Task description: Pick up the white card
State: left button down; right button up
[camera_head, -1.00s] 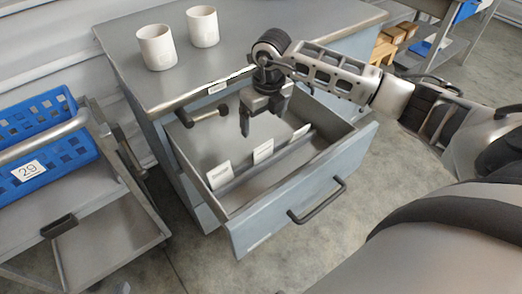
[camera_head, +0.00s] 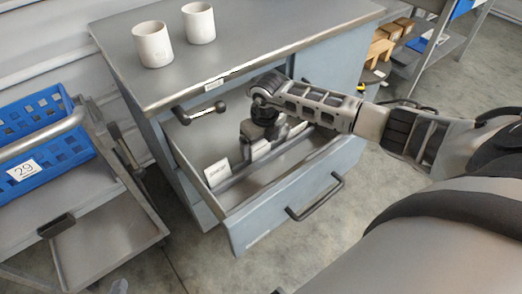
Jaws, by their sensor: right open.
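The open grey drawer (camera_head: 292,190) holds small white cards standing along a thin divider. The nearest white card (camera_head: 217,173) is in plain view at the left of the drawer. The middle white card (camera_head: 261,149) shows only in part below my right gripper. The far card is hidden behind my right arm. My right gripper (camera_head: 257,146) is open, pointing down inside the drawer at the middle card. I cannot tell whether its fingers touch the card. My left gripper is not in view.
Two white cups (camera_head: 153,44) stand on the cabinet top (camera_head: 245,32) above the drawer. A cart with a blue basket (camera_head: 40,145) stands at the left. Wooden blocks (camera_head: 380,48) lie on a shelf at the right.

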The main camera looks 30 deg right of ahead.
jog(key=shift+c, duration=0.3)
jog(key=c, duration=1)
jog(key=shift+r, duration=0.1)
jog(key=shift+r, duration=0.6)
jog(key=s+a+r, duration=0.6)
jog(key=s+r, duration=0.5)
jog(key=s, duration=0.1)
jog(key=shift+s+r, duration=0.35)
